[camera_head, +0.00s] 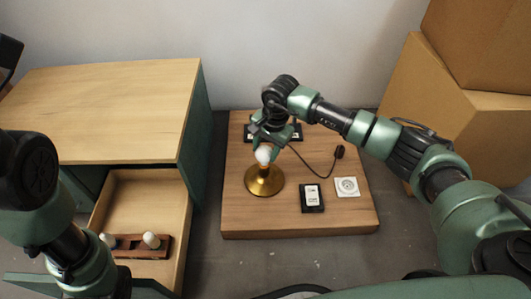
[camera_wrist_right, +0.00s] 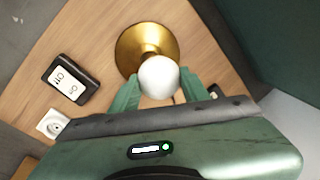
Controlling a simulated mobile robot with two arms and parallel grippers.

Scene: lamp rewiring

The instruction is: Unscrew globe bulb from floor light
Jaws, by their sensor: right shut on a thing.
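The floor light has a round brass base (camera_head: 264,181) standing on a wooden board. A white globe bulb (camera_head: 264,154) sits at the top of the lamp. My right gripper (camera_head: 265,145) is over the lamp and shut on the bulb. In the right wrist view the white bulb (camera_wrist_right: 159,77) shows between the two green fingers, above the brass base (camera_wrist_right: 143,47). The wrist view does not show the bulb's thread. My left arm (camera_head: 45,200) comes in at the left, and its gripper is out of sight.
A switch box (camera_head: 312,198) and a white socket (camera_head: 347,187) sit on the board (camera_head: 300,222), with a black cord and plug (camera_head: 340,151) behind. An open drawer (camera_head: 143,195) at the left holds a wooden rack (camera_head: 130,249) with bulbs. Cardboard boxes (camera_head: 445,100) stand at right.

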